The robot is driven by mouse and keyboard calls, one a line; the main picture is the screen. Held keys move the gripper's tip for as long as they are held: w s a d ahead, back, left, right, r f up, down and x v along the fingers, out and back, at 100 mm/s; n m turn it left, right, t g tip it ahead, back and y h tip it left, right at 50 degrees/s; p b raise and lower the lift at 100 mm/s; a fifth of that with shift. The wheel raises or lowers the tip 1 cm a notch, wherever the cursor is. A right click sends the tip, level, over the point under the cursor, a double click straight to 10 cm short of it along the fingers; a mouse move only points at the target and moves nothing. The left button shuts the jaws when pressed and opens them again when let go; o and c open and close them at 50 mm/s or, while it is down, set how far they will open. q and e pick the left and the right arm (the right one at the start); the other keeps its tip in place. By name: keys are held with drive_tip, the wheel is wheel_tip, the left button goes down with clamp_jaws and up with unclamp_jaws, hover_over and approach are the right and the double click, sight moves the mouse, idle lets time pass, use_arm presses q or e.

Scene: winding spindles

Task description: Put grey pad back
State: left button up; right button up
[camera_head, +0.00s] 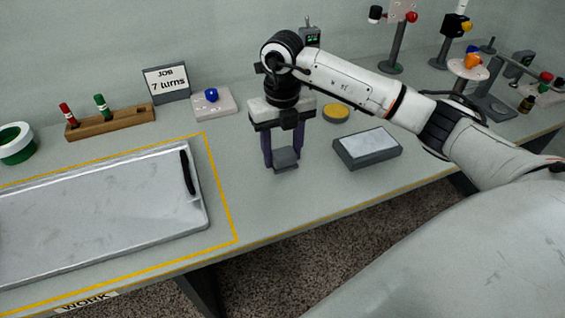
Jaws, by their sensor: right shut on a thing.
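My right gripper (284,162) points straight down over the middle of the table, its two dark purple fingers shut on a small dark grey pad (286,157). The pad is flat and square. It is at or just above the table top; I cannot tell if it touches. A dark grey box with a pale, light grey top (367,146) sits just right of the gripper, apart from the pad. My left gripper is not in view.
A yellow disc (335,112) lies behind the gripper. A block with a blue knob (212,101), a "7 turns" sign (166,84) and a wooden rack (110,122) stand at the back left. A metal tray (95,215) lies inside yellow lines. Stands with coloured knobs fill the right back.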

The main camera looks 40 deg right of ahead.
sight(282, 164)
drive_tip(key=shift+f, duration=1.95)
drive_tip(key=shift+f, duration=0.15)
drive_tip(key=o, duration=1)
wheel_tip(282, 164, up, 12)
drive_tip(key=shift+r+b, duration=0.2)
drive_tip(key=shift+b, duration=0.25)
